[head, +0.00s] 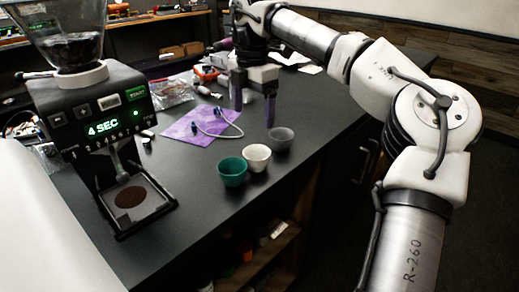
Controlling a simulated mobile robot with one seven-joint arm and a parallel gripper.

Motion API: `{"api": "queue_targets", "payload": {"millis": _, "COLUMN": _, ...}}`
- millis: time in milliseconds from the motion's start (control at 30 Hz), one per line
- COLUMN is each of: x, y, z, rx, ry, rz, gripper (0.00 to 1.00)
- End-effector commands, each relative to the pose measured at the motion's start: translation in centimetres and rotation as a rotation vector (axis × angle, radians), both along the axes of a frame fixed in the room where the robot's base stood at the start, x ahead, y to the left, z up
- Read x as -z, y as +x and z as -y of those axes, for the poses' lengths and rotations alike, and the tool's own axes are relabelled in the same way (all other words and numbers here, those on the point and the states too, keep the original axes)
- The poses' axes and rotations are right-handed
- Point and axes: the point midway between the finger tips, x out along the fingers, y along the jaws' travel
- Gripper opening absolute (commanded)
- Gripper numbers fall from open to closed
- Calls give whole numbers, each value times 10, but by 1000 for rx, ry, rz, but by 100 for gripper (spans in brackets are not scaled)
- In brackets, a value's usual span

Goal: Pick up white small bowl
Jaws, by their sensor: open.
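The white small bowl (257,157) stands upright on the dark countertop, between a green bowl (232,171) on its left and a grey bowl (281,138) on its right. The three sit close together near the counter's front edge. My gripper (254,112) is open and empty, with its two fingers pointing down. It is above the counter, behind the bowls in the picture, and apart from the white bowl. The inside of the white bowl looks empty.
A coffee grinder (95,130) with a lit display stands at the left. A purple mat (195,128) with a cable lies behind the bowls. Bags, tools and a red bin (208,74) clutter the back.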

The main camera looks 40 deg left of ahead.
Motion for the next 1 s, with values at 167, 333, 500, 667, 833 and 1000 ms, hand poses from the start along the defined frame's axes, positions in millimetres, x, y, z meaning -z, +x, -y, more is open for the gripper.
{"api": "queue_targets", "payload": {"millis": 167, "x": 13, "y": 0, "z": 1, "rx": -2, "ry": -2, "rz": -1, "gripper": 86}}
{"api": "queue_targets", "payload": {"millis": 333, "x": 47, "y": 0, "z": 1, "rx": -2, "ry": -3, "rz": -3, "gripper": 86}}
{"api": "queue_targets", "payload": {"millis": 500, "x": 75, "y": 0, "z": 1, "rx": -1, "ry": -1, "rz": -2, "gripper": 86}}
{"api": "queue_targets", "payload": {"millis": 667, "x": 86, "y": 0, "z": 1, "rx": -2, "ry": 0, "rz": -2, "gripper": 86}}
{"api": "queue_targets", "payload": {"millis": 833, "x": 96, "y": 1, "z": 4, "rx": -2, "ry": -1, "rz": -2, "gripper": 86}}
{"api": "queue_targets", "payload": {"millis": 1000, "x": 121, "y": 3, "z": 9, "rx": -1, "ry": -1, "rz": -3, "gripper": 86}}
